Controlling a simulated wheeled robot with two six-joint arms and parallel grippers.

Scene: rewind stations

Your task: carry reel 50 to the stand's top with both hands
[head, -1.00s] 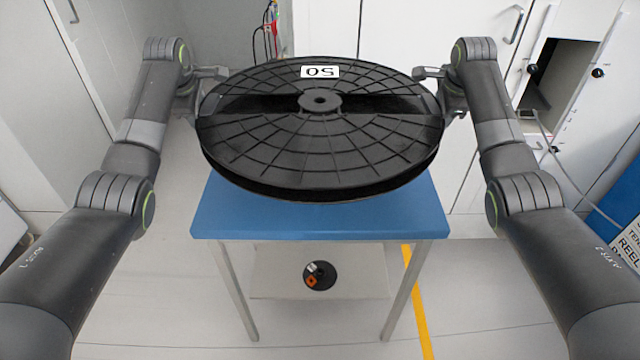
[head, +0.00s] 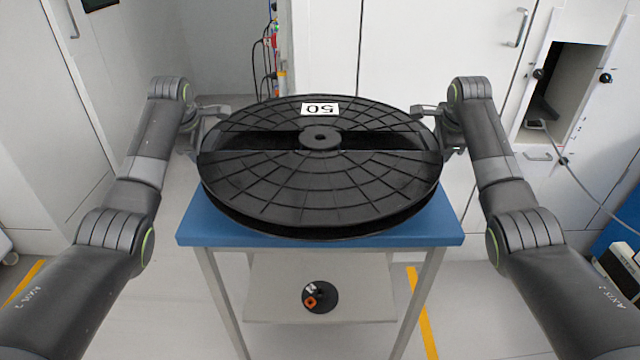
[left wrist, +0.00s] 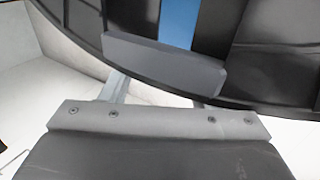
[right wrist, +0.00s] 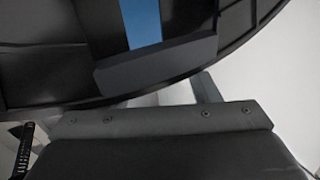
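Reel 50 (head: 320,185) is a large black ribbed disc with a raised hub and a white label reading 50, upside down in the head view. It lies nearly flat over the stand's blue top (head: 200,222); I cannot tell whether it touches. My left gripper (head: 220,112) is shut on its left rim, and my right gripper (head: 420,111) on its right rim. In the left wrist view a grey finger pad (left wrist: 165,62) lies across the flange (left wrist: 275,70). The right wrist view shows a similar pad (right wrist: 155,65). The lower fingers are mostly hidden.
The stand has metal legs and a lower shelf (head: 270,300) holding a small black reel (head: 328,298) with an orange mark. White cabinets (head: 430,50) and hanging cables (head: 268,60) are behind. Yellow floor tape (head: 421,320) runs at right.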

